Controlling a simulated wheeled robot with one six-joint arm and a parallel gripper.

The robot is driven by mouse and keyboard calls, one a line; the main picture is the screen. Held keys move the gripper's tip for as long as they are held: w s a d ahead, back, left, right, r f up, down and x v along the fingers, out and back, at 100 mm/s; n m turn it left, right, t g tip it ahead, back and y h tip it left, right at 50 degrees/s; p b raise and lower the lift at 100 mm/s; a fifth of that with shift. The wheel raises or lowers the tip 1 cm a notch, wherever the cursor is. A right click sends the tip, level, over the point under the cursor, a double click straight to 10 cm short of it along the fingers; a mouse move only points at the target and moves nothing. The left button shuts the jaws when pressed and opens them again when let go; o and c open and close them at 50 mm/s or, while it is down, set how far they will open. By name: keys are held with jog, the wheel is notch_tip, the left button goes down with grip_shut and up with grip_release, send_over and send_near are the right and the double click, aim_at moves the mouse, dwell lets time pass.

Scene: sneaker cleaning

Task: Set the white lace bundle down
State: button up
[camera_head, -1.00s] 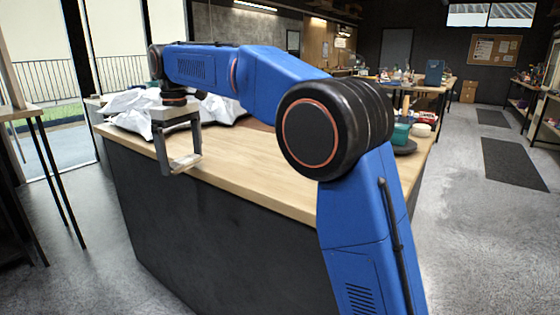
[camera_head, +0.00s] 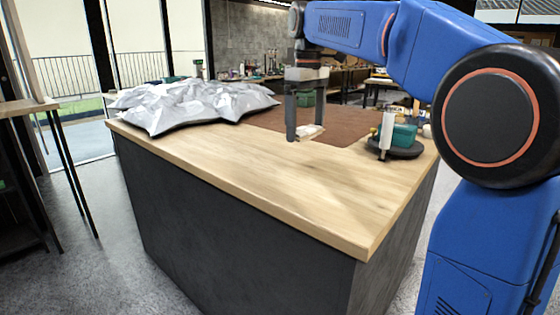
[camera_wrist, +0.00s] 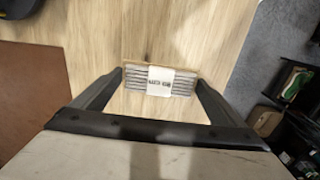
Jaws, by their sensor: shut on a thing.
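The white lace bundle (camera_wrist: 160,81) is a small flat pack of pale laces with a printed paper band around its middle. In the wrist view it lies between the two fingertips of my gripper (camera_wrist: 160,84), which is shut on its two ends. In the head view my gripper (camera_head: 307,136) points down over the wooden worktop (camera_head: 270,190), with the pale bundle (camera_head: 310,131) at its fingertips. I cannot tell how much gap there is between the bundle and the worktop.
A crumpled silver-grey sheet (camera_head: 190,104) covers the worktop's left back. A brown mat (camera_head: 345,127) lies behind my gripper. A dark round tray (camera_head: 396,151) with a teal box (camera_head: 404,135) and a white upright item (camera_head: 386,131) stands at right. The front worktop is bare.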

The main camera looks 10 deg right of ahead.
aim_at(307, 171)
jog(key=shift+s+d, duration=0.2)
jog(key=shift+d, duration=0.15)
jog(key=shift+f, duration=4.85)
jog(key=shift+f, duration=0.1)
jog(key=o, duration=0.8)
